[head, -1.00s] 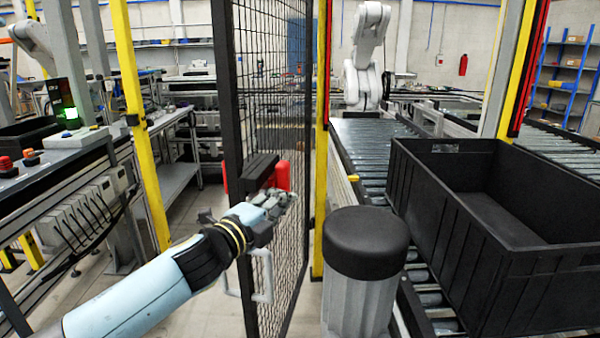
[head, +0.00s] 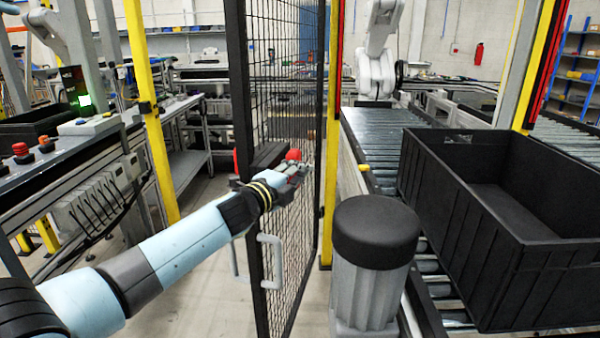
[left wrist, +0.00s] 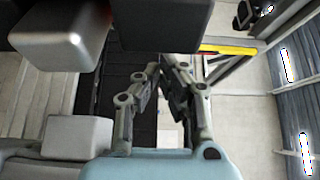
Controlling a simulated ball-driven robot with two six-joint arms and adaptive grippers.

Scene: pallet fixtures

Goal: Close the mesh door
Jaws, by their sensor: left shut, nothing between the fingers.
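The mesh door (head: 287,90) has a black frame and stands open at an angle, its near upright (head: 240,80) toward me and its far edge beside a yellow post. A pale loop handle (head: 278,262) is on the near upright, with a black latch block (head: 270,154) and red knob (head: 293,154) higher up. My left gripper (head: 300,170) is shut and empty, close to the mesh just below the red knob; I cannot tell whether it touches. In the left wrist view its fingers (left wrist: 163,70) converge below a dark block (left wrist: 160,25). My right gripper is out of view.
A grey post with a black cap (head: 375,235) stands right of the door. Beyond it, a large black crate (head: 465,235) sits on a roller conveyor (head: 385,140). A yellow post (head: 150,120) and workbenches are at left. Bare floor (head: 205,290) shows left of the door.

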